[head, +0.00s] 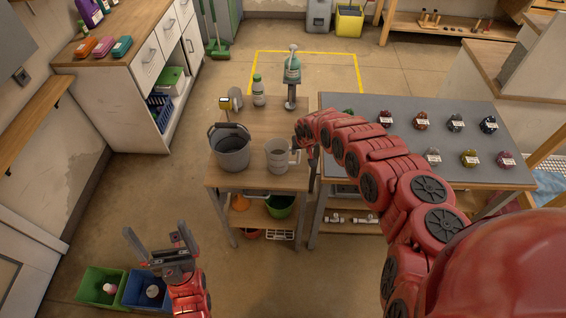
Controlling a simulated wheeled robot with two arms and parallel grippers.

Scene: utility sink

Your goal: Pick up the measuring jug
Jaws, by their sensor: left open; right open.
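The measuring jug (277,157) is a grey, open-topped cup with its handle on the right side. It stands upright on the small wooden table (262,183), to the right of a dark grey bucket (232,150). My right arm reaches in from the right, and its far red end is just right of and beyond the jug's handle. My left gripper (157,236) is open and empty, low at the left, well away from the jug.
Green (92,286) and blue (137,290) bins stand by my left gripper. Floor left of the table is clear.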

